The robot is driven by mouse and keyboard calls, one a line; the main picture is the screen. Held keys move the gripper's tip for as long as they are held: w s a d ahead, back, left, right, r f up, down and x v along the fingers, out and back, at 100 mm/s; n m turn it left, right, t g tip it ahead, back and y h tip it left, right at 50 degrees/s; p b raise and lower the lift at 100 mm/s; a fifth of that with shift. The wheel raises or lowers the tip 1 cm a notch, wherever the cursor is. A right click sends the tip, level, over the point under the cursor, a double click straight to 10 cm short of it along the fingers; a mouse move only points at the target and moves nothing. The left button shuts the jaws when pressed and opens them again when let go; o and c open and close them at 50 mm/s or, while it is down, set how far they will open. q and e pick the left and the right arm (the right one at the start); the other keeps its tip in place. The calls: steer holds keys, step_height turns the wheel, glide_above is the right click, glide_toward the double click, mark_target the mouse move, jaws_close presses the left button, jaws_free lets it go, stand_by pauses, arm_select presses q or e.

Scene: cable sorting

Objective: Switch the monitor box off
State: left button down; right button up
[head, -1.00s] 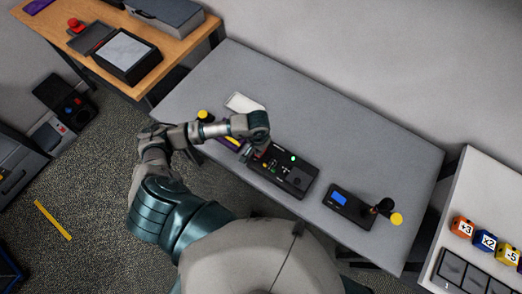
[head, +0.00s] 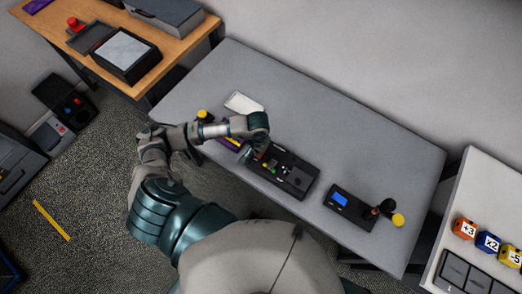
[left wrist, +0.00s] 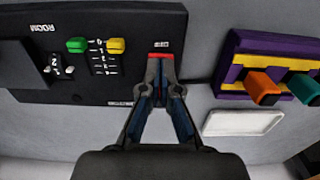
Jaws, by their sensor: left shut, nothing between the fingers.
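The black monitor box (head: 283,170) lies on the grey table in the middle of the head view, and no green light shows on its top. In the left wrist view the box (left wrist: 100,82) carries a green slider knob (left wrist: 77,45), a yellow slider knob (left wrist: 116,45) and a small red switch part (left wrist: 160,55). My left gripper (head: 247,156) is at the box's left end. In the wrist view its fingertips (left wrist: 161,58) are shut and empty, right at the red part and partly hiding it; whether they touch it I cannot tell. My right gripper is not in view.
A purple and yellow holder (left wrist: 265,68) with orange and teal plugs and a white tray (left wrist: 242,122) lie beside the box. A device with a blue screen (head: 350,207) stands to the right. The table's back is clear.

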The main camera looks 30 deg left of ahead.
arm_select(q)
steer(key=shift+a+r+p, duration=0.1)
steer(key=shift+r+p, duration=1.45)
steer(key=shift+r, duration=1.9)
